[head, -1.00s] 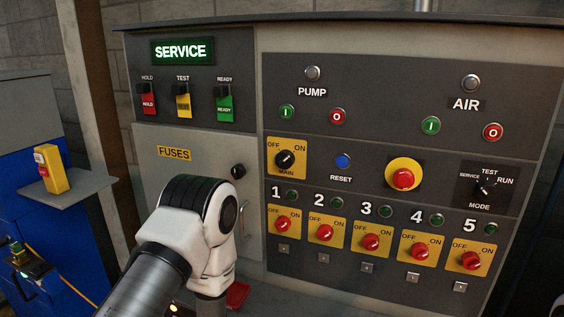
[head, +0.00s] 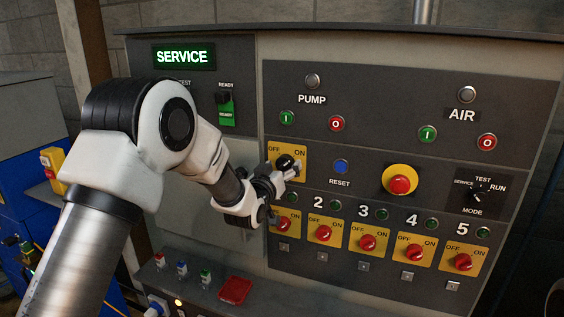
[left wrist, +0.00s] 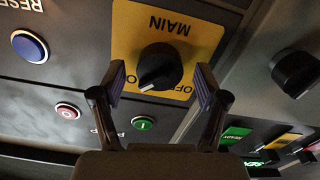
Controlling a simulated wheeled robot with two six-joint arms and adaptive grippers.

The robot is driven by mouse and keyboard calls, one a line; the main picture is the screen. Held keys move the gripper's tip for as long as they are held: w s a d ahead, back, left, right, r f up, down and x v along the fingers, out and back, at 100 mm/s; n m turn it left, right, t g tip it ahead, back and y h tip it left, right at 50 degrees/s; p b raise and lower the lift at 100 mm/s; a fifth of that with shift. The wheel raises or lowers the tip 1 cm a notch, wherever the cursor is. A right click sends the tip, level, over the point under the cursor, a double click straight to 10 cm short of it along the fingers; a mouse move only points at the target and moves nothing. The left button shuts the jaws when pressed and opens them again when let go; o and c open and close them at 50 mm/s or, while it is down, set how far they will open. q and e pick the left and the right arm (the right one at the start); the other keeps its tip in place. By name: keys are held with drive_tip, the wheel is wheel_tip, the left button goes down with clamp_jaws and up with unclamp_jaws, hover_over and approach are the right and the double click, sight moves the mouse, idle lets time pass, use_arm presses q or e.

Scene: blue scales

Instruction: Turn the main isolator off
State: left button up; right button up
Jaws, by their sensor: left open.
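The main isolator is a black rotary knob (head: 285,161) on a yellow plate marked OFF, ON and MAIN. In the left wrist view the knob (left wrist: 160,67) appears upside down, its white pointer line aimed lower left, towards the ON side. My left gripper (head: 284,172) is at the isolator and partly covers its plate in the head view. In the left wrist view its open fingers (left wrist: 160,84) stand one on each side of the knob, with gaps visible. I cannot tell how deep the fingertips reach. My right gripper is not in view.
The blue reset button (head: 341,167) is just right of the isolator. Red numbered switches (head: 325,233) run below, and the pump's green button (head: 287,117) is above. A red emergency stop (head: 400,184) is further right. My left arm hides much of the fuse door.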

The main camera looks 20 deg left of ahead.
use_arm(q)
drive_tip(key=c, duration=1.2)
drive_tip(key=shift+o, duration=0.2)
drive_tip(key=shift+f, duration=0.1)
drive_tip(key=n+b, duration=1)
drive_tip(key=n, duration=0.3)
drive_tip(key=n+b, duration=0.2)
drive_tip(key=n, duration=0.3)
